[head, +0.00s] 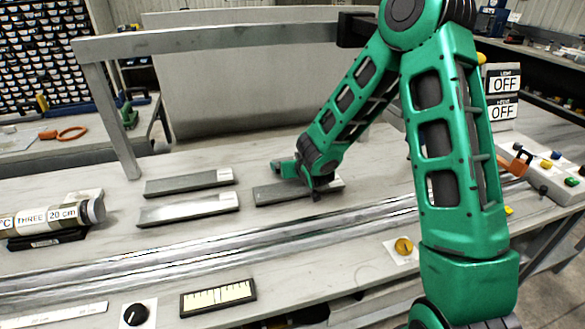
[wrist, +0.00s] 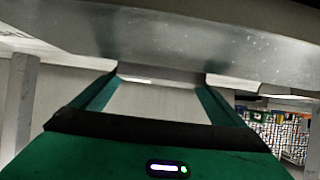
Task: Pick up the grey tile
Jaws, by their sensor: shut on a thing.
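A grey tile (head: 272,195), long and flat, lies at the middle of the workbench under my gripper (head: 306,182). My gripper is shut on this tile near its right part, and the fingers hide some of it. The tile looks at or very near bench level; I cannot tell whether it touches. In the wrist view the two green fingers of my gripper (wrist: 162,80) stand apart and reach a broad grey surface across the top. Two similar grey bars lie to the left, one behind (head: 185,183) and one in front (head: 185,209), each with a pale label at its right end.
A metal rail (head: 200,255) runs along the bench in front of the tiles. A grey frame (head: 103,120) with a post and top beam stands behind them. A labelled cylinder (head: 65,214) lies on a black holder at left. A black-framed scale (head: 218,297) lies in front.

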